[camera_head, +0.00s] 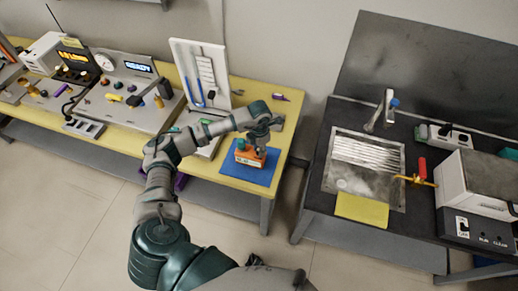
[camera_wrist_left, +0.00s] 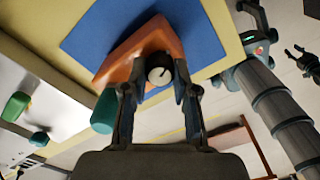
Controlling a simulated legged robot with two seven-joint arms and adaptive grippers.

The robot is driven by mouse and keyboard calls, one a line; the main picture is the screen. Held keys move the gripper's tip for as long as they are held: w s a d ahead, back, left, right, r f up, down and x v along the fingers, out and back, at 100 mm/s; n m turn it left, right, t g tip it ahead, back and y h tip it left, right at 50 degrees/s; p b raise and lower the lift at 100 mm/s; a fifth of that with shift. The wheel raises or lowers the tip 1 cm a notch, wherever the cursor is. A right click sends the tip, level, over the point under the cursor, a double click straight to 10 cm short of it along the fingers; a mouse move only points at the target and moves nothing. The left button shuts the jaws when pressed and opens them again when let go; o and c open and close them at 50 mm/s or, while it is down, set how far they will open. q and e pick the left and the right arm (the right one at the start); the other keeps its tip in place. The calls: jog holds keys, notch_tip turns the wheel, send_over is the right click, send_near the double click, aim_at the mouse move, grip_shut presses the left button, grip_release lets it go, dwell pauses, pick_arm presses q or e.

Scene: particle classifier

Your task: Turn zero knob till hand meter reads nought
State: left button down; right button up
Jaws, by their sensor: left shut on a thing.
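The orange hand meter (camera_head: 246,158) sits on a blue mat (camera_head: 262,174) at the right end of the yellow bench. It also shows in the left wrist view (camera_wrist_left: 122,66), with a round pale knob (camera_wrist_left: 159,70) bearing a dark mark. My left gripper (camera_head: 263,144) is over the meter from above. In the left wrist view, its two fingers (camera_wrist_left: 158,92) stand on either side of the knob, shut on it. The meter's reading is too small to make out. My right gripper (camera_wrist_left: 301,58) shows small at the right edge of the left wrist view, its fingers apart.
A white upright panel (camera_head: 203,72) and a grey console (camera_head: 128,92) with a lit display stand left of the meter. A small dark bottle (camera_head: 280,97) lies behind it. A gap separates the bench from the dark sink counter (camera_head: 318,185) at right.

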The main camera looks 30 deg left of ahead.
pick_arm(q)
jog(key=shift+f, duration=0.1)
jog(key=c, duration=0.9)
grip_release()
jog(key=shift+w, duration=0.1)
notch_tip(320, 180, up, 12)
jog(key=shift+f, duration=0.1)
